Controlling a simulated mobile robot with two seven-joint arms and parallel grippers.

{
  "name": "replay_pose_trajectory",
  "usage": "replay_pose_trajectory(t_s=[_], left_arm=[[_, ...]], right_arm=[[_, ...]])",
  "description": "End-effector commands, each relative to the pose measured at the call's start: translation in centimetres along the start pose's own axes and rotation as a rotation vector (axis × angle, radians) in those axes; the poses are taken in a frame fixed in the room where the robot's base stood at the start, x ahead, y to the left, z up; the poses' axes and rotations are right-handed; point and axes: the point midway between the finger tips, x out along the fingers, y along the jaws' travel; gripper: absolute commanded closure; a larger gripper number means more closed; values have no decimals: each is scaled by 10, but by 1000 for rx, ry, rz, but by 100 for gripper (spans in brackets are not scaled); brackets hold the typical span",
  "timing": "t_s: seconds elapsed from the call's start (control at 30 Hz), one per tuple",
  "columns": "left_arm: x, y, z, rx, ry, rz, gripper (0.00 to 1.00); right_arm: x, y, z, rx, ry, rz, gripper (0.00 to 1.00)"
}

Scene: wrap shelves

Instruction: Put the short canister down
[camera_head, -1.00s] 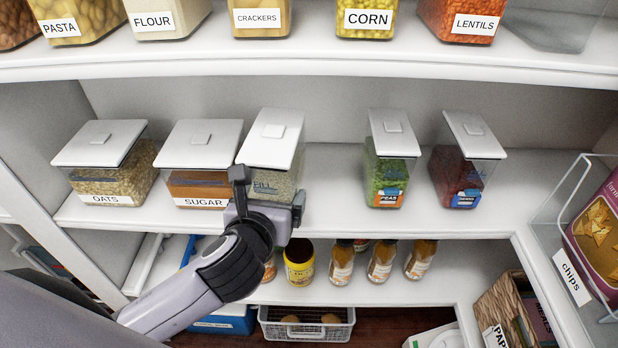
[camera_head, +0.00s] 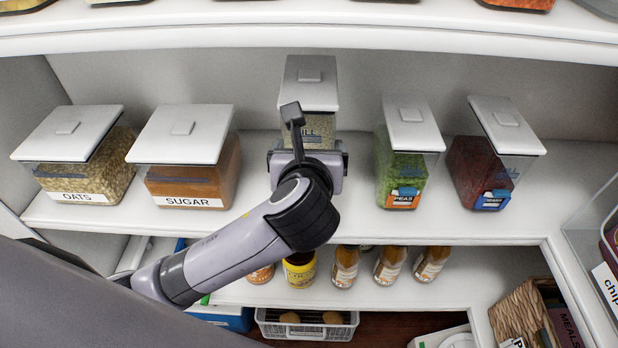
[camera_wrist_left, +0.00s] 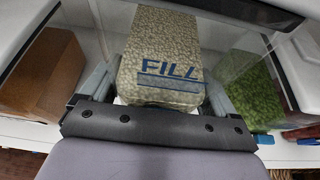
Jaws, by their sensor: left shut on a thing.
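The short canister (camera_head: 308,92) has a white lid and clear walls with pale contents. It stands upright at the middle shelf, between the sugar canister and the peas canister. My left gripper (camera_head: 306,150) is shut on it from the front. In the left wrist view the canister (camera_wrist_left: 162,58), with blue "FILL" lettering, sits between the two fingers of the gripper (camera_wrist_left: 160,95). Its base is hidden behind my gripper, so I cannot tell whether it touches the shelf (camera_head: 350,215). My right gripper is not in view.
The sugar canister (camera_head: 190,160) and oats canister (camera_head: 85,155) stand to the left. The peas canister (camera_head: 405,165) and a canister of red contents (camera_head: 480,165) stand to the right. Gaps show on both sides of the held canister. Bottles (camera_head: 345,265) stand on the shelf below.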

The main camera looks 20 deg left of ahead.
Motion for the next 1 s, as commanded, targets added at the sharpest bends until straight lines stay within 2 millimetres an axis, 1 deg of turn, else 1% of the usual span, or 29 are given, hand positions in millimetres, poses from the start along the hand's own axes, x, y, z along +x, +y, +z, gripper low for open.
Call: replay_pose_trajectory(t_s=[0.03, 0.1, 0.37, 0.53, 0.6, 0.97, 1.0], left_arm=[[4, 0, -7, -2, -8, -1, 77], [7, 0, -15, -2, -9, -1, 77], [13, 0, -30, -3, -10, -3, 77], [22, 0, -51, -2, -9, -1, 77], [25, 0, -57, -3, -10, -2, 77], [25, 0, -58, -3, -12, -3, 77], [26, 0, -62, 0, -3, -1, 0]], right_arm=[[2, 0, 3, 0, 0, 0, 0], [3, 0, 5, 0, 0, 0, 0], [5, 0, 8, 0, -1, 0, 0], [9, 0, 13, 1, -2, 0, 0], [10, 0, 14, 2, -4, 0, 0], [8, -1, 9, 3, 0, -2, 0], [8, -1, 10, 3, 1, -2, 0]])
